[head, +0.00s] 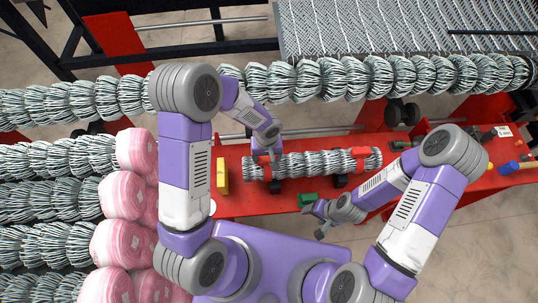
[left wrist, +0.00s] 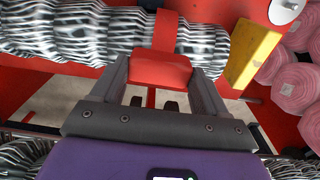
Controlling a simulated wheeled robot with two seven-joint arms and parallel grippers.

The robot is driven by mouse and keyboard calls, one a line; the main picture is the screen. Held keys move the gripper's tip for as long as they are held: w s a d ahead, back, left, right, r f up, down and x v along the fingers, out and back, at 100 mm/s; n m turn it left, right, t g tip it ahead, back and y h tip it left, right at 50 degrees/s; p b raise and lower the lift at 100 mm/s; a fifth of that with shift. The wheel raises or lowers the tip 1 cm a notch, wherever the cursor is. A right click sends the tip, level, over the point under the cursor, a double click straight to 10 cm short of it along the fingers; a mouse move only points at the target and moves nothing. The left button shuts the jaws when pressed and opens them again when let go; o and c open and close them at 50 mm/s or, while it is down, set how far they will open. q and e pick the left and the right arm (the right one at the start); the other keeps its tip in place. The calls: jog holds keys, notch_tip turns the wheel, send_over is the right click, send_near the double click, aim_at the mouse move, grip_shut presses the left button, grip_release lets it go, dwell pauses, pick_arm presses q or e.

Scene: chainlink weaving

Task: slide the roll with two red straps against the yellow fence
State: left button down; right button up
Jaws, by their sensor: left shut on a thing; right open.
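The roll with two red straps (head: 318,164) lies lengthwise on the red bench, a bundle of black-and-white wire. The yellow fence (head: 222,176) stands upright just left of its left end, with a small gap in the head view. In the left wrist view the fence (left wrist: 253,52) is close beside the roll's end (left wrist: 60,35). My left gripper (left wrist: 160,72) is shut on the red grip of the strap nearer the fence; the arm partly hides it in the head view. My right gripper (head: 316,221) is open and empty, near the bench's front edge.
A green block (head: 307,199) sits between the roll and my right gripper. Pink-wrapped rolls (head: 122,198) are stacked left of the bench. A long wire roll (head: 340,79) spans behind it. Small tools lie at the bench's right end.

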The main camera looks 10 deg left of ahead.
pick_arm(q)
jog(key=shift+s+a+b, duration=0.1)
jog(key=shift+s+a, duration=0.25)
jog(key=shift+a, duration=0.8)
jog(key=shift+s+a+b, duration=0.1)
jog(key=shift+s+a, duration=0.2)
jog(key=shift+a, duration=0.8)
jog(key=shift+s+a+b, duration=0.1)
jog(key=shift+s+a, duration=0.25)
jog(key=shift+a, duration=0.8)
dwell(0.6)
grip_release()
jog(key=shift+d, duration=0.1)
jog(key=shift+s+f, duration=0.15)
jog(key=shift+s, duration=0.15)
notch_tip(320, 180, up, 8)
jog(key=shift+w, duration=0.25)
jog(key=shift+f, duration=0.1)
